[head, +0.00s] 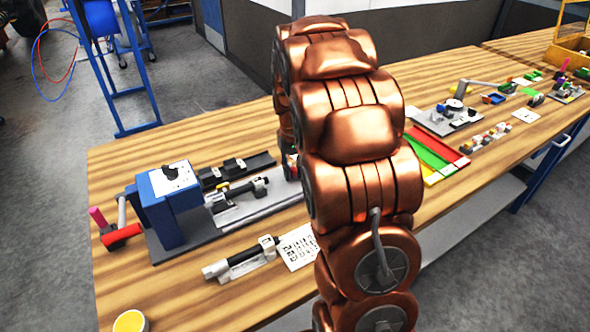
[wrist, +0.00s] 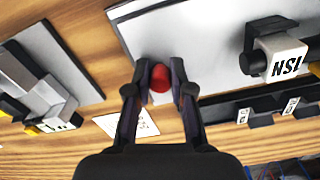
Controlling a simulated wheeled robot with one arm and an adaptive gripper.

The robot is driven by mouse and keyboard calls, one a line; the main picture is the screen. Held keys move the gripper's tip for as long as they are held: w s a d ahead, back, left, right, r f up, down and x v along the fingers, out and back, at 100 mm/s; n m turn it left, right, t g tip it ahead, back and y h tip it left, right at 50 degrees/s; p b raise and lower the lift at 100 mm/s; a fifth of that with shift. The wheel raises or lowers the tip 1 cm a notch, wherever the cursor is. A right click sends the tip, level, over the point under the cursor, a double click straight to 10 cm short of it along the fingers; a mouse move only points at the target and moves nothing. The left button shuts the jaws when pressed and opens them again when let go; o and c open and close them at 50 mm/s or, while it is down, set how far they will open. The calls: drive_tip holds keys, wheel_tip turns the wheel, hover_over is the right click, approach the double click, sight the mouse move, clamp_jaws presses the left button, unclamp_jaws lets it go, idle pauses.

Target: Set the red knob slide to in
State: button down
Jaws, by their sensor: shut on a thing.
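The red knob (wrist: 159,86) shows in the middle of the wrist view, at the edge of a pale grey plate (wrist: 170,30). My gripper (wrist: 160,76) has one dark finger on each side of the knob and is shut on it. The slide's body and travel are hidden behind the fingers, so I cannot tell whether it is in or out. In the head view my copper arm covers the gripper and the knob, above the right end of a grey base plate (head: 262,212).
A white block with black lettering (wrist: 283,58) stands right of the knob. In the head view, a blue box with a dial (head: 168,198) and a red-handled crank (head: 122,236) stand left. A black-and-white fixture (head: 240,259) and a printed card (head: 299,247) lie in front. Bare wood surrounds them.

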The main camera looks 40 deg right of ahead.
sight(267, 180)
drive_tip(key=a, duration=0.2)
drive_tip(key=a+b, duration=0.1)
drive_tip(key=a, duration=0.2)
drive_tip(key=a+b, duration=0.1)
drive_tip(key=a, duration=0.1)
drive_tip(key=shift+w+a, duration=0.15)
drive_tip(key=shift+w, duration=0.2)
drive_tip(key=c, duration=1)
unclamp_jaws()
drive_tip(key=shift+a, duration=0.15)
drive_tip(key=shift+c, duration=0.2)
wheel_tip(267, 180, up, 12)
drive_tip(key=s+a+f+n, duration=0.1)
drive_tip(key=s+a, duration=0.3)
drive_tip(key=s, duration=0.6)
drive_tip(key=s+a+f+n+g, duration=0.1)
drive_tip(key=s+a+f, duration=0.3)
drive_tip(key=s, duration=0.6)
drive_tip(key=s+a+f+n+p, duration=0.1)
drive_tip(key=s+a+f+n, duration=0.1)
drive_tip(key=s, duration=0.9)
drive_tip(key=shift+a+f+g, duration=0.2)
drive_tip(key=shift+a+f, duration=0.1)
drive_tip(key=shift+a, duration=0.4)
drive_tip(key=shift+a+f+g, duration=0.2)
drive_tip(key=shift+a+f, duration=0.1)
drive_tip(key=shift+a, duration=0.35)
